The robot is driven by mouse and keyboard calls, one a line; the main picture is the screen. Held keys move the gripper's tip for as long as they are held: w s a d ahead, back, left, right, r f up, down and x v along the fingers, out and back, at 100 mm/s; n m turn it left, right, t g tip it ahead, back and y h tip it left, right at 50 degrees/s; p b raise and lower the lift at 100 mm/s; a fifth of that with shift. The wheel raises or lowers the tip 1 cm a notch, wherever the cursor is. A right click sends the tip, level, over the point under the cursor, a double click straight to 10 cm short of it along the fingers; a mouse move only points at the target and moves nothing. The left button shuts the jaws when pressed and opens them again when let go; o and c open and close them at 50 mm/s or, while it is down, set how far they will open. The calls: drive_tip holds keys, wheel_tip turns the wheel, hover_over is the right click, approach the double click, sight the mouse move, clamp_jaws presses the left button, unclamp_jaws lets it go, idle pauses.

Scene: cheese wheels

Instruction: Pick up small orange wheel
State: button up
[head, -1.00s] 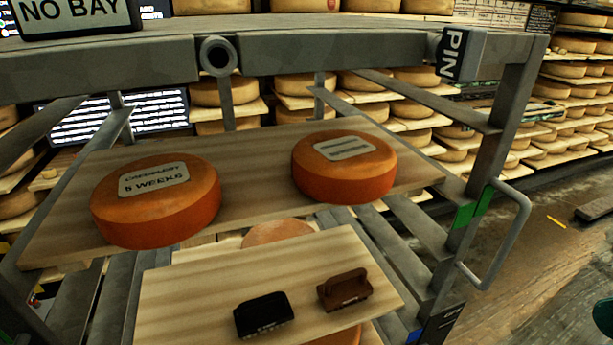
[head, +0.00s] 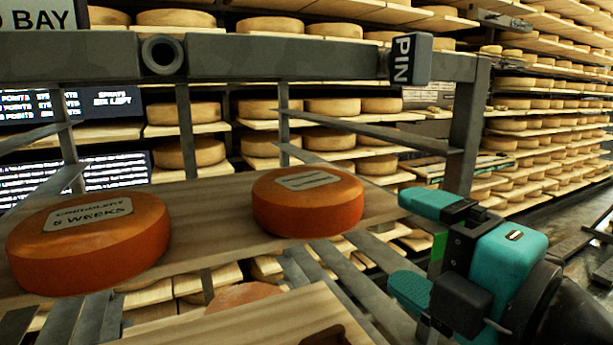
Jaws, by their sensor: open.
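The small orange wheel (head: 308,208) sits on the wooden shelf board, with a pale label on its top. A larger orange wheel (head: 88,250) with a label reading "5 WEEKS" lies to its left on the same board. My gripper (head: 412,245) is at the right, teal and black, with its two fingers spread one above the other and pointing left. It is open and empty. It is apart from the small wheel, to its right in the picture.
A metal rack frame (head: 270,58) surrounds the board, with a "PIN" block (head: 411,60) on its top rail and an upright post (head: 465,130) behind my gripper. A lower wooden board (head: 240,325) is in front. Shelves of cheese wheels fill the background.

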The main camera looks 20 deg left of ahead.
sight(350, 211)
drive_tip(key=p+x, duration=0.7)
drive_tip(key=shift+w+a+r, duration=0.2)
drive_tip(key=shift+w+a, duration=0.05)
drive_tip(key=shift+w, duration=0.1)
drive_tip(key=shift+w+a+f+p, duration=0.15)
drive_tip(key=shift+w+a+p, duration=0.15)
drive_tip(key=shift+p, duration=0.1)
drive_tip(key=p+x, duration=0.4)
drive_tip(key=p, duration=0.1)
drive_tip(key=shift+a+f, duration=0.1)
drive_tip(key=shift+f, duration=0.05)
drive_tip(key=shift+w+a+f, duration=0.25)
drive_tip(key=shift+a, duration=0.15)
drive_tip(key=c, duration=1.6)
drive_tip(key=shift+w+r, duration=0.1)
drive_tip(key=shift+r, duration=0.05)
drive_tip(key=shift+c, duration=0.2)
drive_tip(key=shift+r, duration=0.1)
